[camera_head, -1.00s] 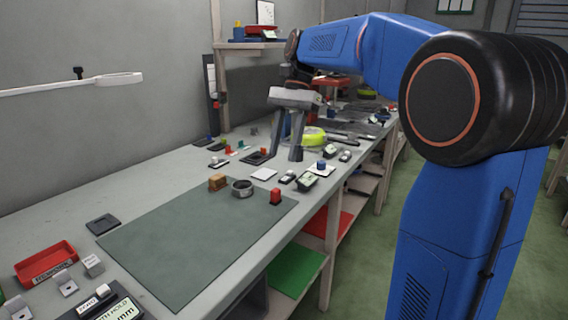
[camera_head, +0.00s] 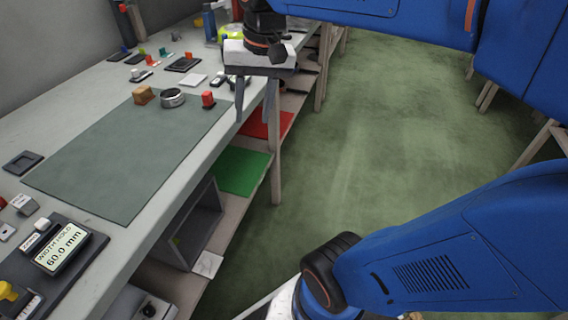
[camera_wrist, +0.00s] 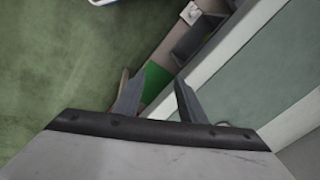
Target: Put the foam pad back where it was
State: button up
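I cannot tell for sure which thing is the foam pad. A tan block (camera_head: 144,95) sits at the far edge of the green mat (camera_head: 120,165), beside a metal ring (camera_head: 172,98) and a red knobbed piece (camera_head: 208,100). A flat white square (camera_head: 193,80) lies on the bench beyond the mat. A dark square pad or tray (camera_head: 22,163) lies left of the mat. My gripper (camera_head: 254,116) points down past the bench's front edge, right of the red piece. In the wrist view my gripper (camera_wrist: 153,80) has its two fingers apart with nothing between them.
The bench (camera_head: 60,120) runs away along the wall. A readout showing 60.0 mm (camera_head: 62,248) stands at its near end. Below are a green shelf panel (camera_head: 240,170), a red panel (camera_head: 266,124) and an open grey box (camera_head: 190,230). The green floor (camera_head: 380,130) right of the bench is clear.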

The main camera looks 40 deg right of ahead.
jog(key=s+d+f+n+t, duration=0.1)
jog(key=s+f+n, duration=0.1)
jog(key=s+f, duration=0.2)
jog(key=s+d+f+n+t+h, duration=0.1)
jog(key=s+f+n+t, duration=0.1)
jog(key=s+f, duration=0.3)
jog(key=shift+f+n, duration=0.3)
jog(key=shift+f, duration=0.6)
